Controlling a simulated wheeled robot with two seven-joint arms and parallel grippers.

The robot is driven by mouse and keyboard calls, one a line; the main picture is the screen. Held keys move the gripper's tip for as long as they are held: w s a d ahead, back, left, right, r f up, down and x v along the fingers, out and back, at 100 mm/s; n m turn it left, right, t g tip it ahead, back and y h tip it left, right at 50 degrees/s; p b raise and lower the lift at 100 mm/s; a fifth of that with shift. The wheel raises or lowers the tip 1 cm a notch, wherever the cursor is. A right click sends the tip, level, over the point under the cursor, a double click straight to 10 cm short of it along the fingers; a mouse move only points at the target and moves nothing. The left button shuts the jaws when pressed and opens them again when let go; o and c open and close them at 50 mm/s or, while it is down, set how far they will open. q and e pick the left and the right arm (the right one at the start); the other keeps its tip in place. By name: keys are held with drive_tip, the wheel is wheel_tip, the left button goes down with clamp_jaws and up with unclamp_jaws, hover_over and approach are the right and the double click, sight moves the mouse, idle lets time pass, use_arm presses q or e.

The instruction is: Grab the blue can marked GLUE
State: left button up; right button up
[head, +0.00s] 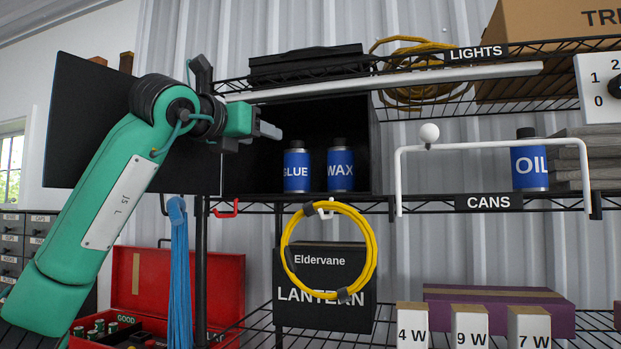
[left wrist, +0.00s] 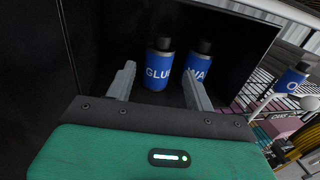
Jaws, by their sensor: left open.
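The blue GLUE can (head: 297,170) stands upright with a dark cap inside a black open-fronted cabinet (head: 372,140) on the middle wire shelf. It also shows in the left wrist view (left wrist: 158,76), where it appears between my two spread fingers and beyond their tips. The blue WAX can (head: 340,170) stands close to its right. My left gripper (head: 270,131) is open and empty, left of and above the GLUE can in the head view, in front of the cabinet opening. My right gripper is not in view.
The cabinet's black door (head: 62,130) is swung open to the left, behind my left arm. A white rail (head: 490,146) fronts the shelf at right, with an OIL can (head: 529,170) behind it. A yellow cable coil (head: 288,250) hangs below the cabinet.

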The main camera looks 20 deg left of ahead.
sight(293, 142)
use_arm(q)
drive_tip(key=p+x, duration=0.1)
drive_tip(key=x, duration=0.1)
drive_tip(key=p+x, duration=0.1)
drive_tip(key=x, duration=0.1)
drive_tip(key=p+x, duration=0.2)
drive_tip(key=shift+w+d+r, duration=0.2)
drive_tip(key=shift+w+r, duration=0.15)
drive_tip(key=shift+w, duration=0.05)
drive_tip(key=p+x, duration=0.4)
drive_tip(key=shift+w+d+r, duration=0.2)
drive_tip(key=shift+w, duration=0.05)
drive_tip(key=shift+w+f, duration=0.1)
drive_tip(key=shift+w, duration=0.1)
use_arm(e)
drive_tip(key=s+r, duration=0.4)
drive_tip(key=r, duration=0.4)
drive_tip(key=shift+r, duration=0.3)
